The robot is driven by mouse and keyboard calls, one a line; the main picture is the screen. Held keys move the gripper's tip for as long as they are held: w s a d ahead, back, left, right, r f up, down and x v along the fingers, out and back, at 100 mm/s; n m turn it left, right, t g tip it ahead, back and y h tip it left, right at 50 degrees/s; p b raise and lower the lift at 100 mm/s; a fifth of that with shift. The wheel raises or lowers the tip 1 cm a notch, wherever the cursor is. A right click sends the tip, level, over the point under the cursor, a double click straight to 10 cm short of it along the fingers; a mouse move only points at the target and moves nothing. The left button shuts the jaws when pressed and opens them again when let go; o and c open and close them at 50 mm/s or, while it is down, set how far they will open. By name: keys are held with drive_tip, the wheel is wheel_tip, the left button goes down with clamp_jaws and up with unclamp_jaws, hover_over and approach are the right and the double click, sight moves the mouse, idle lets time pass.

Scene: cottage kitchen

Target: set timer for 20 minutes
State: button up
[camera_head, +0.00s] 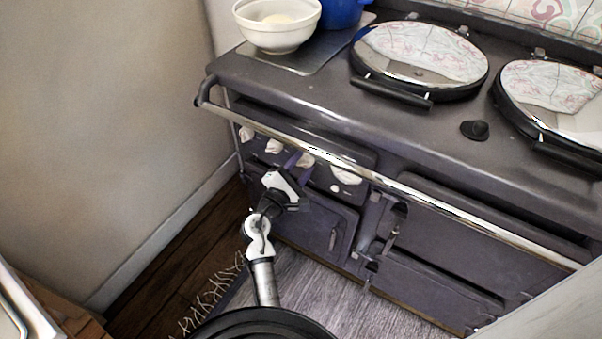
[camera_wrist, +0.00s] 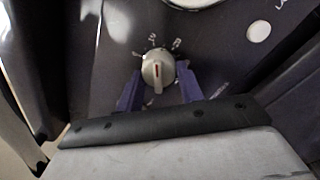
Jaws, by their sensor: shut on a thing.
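A cream control knob (camera_head: 307,159) sits on the dark front panel of the range cooker, below its towel rail. In the wrist view the knob (camera_wrist: 158,70) is silvery, with a red pointer line and small printed marks around it; the marks are too blurred to read. My gripper (camera_head: 295,161) reaches up to this knob from below. In the wrist view my gripper (camera_wrist: 159,80) has its two purple fingers on either side of the knob, shut on it. The lower part of the dial is partly hidden by the fingers and gripper body.
Two more knobs (camera_head: 274,146) are to the left, and a round white dial (camera_head: 345,174) and a small white button (camera_head: 335,188) to the right. The chrome rail (camera_head: 300,146) runs just above my gripper. A white bowl (camera_head: 277,24) stands on the cooker top.

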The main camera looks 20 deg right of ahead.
drive_tip(key=shift+r+m+g+h+b, duration=0.1)
drive_tip(key=shift+m+g+h+b, duration=0.25)
drive_tip(key=shift+m+b, duration=3.2)
drive_tip(key=shift+r+m, duration=0.1)
drive_tip(key=shift+m, duration=0.45)
drive_tip(key=shift+p, duration=0.3)
drive_tip(key=o, duration=1)
drive_tip(key=shift+w, duration=0.1)
drive_tip(key=shift+a, duration=0.15)
